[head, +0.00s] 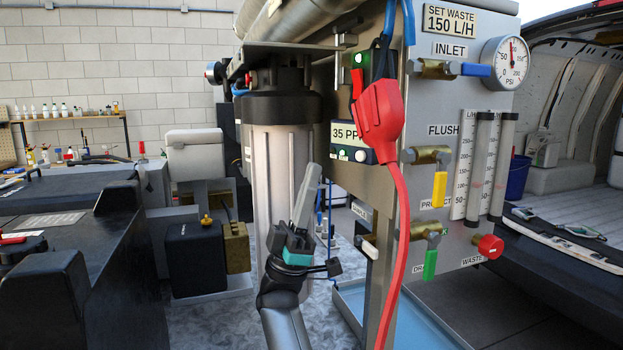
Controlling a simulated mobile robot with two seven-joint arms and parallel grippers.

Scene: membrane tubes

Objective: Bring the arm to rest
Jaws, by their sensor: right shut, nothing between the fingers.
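My right gripper (306,200) shows at the centre of the head view, its arm coming up from the bottom edge. Its grey fingers are together and point up, with nothing held between them. It stands in front of the large grey filter housing (270,150), left of the panel; I cannot tell whether it touches the housing. My left gripper is not in view.
A metal panel (480,225) on the right carries an inlet valve (475,70), yellow (440,188) and green (430,265) handles, a red knob (489,246) and a gauge (505,63). A red plug (380,112) and cable hang close right of my gripper. A blue tray (430,322) lies below.

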